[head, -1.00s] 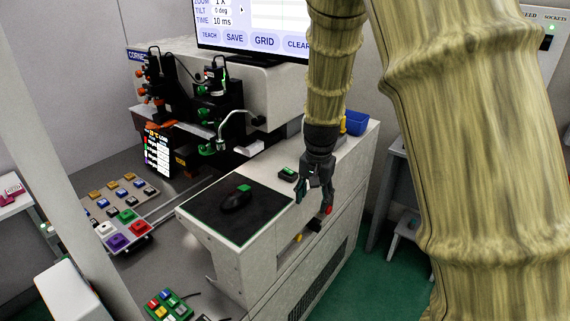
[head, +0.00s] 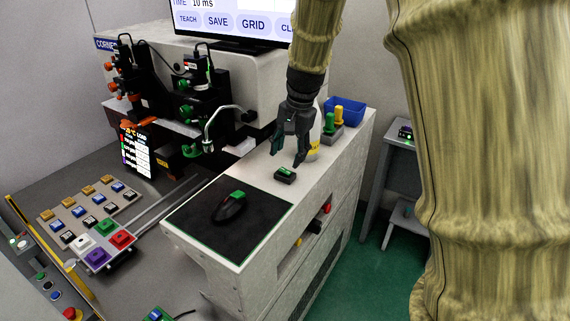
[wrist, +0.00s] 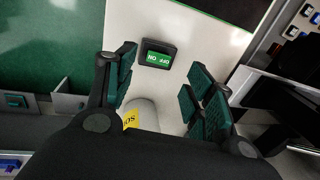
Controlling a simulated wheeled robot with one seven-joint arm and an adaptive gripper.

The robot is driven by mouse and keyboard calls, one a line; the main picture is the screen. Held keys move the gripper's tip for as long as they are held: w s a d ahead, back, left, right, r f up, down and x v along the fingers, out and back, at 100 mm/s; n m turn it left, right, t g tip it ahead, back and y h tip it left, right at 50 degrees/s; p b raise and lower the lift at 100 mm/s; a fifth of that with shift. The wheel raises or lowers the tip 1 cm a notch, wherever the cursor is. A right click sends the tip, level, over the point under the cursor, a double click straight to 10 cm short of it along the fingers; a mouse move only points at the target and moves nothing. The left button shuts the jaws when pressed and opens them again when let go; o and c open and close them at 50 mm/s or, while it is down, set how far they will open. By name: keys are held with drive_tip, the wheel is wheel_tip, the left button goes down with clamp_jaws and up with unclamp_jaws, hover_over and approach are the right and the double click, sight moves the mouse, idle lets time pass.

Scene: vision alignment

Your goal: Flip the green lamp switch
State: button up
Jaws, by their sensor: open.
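The green lamp switch (head: 285,174) is a small black box with a green rocker top, on the white cabinet top to the right of the black mouse mat. In the wrist view the switch (wrist: 158,56) shows ON and OFF lettering and lies ahead of the fingers, between their lines. My gripper (head: 288,160) is open and empty, pointing down just above and close to the switch. In the wrist view its two dark green-padded fingers (wrist: 160,88) stand wide apart. I cannot tell the exact height gap.
A white bottle with a yellow label (head: 314,147) stands right behind my gripper; it shows between the fingers in the wrist view (wrist: 142,116). Green and yellow handled tools (head: 333,120) and a blue bin (head: 345,108) are farther back. The mat (head: 212,238) with a mouse (head: 230,207) lies left.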

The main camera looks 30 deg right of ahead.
sight(285, 171)
drive_tip(key=shift+w+a+f, duration=0.15)
drive_tip(key=shift+w+f, duration=0.05)
drive_tip(key=shift+f, duration=1.15)
drive_tip(key=shift+w+a+f, duration=0.1)
drive_tip(key=shift+w+f, duration=0.05)
drive_tip(key=shift+f, duration=1.15)
drive_tip(key=shift+c, duration=0.4)
drive_tip(key=c, duration=0.9)
drive_tip(key=o, duration=1)
drive_tip(key=shift+r, duration=0.1)
drive_tip(key=r, duration=0.4)
drive_tip(key=s+r, duration=0.1)
drive_tip(key=r, duration=0.2)
drive_tip(key=s+d+r, duration=0.1)
drive_tip(key=r, duration=0.3)
drive_tip(key=shift+d+r, duration=0.1)
drive_tip(key=shift+r, duration=0.2)
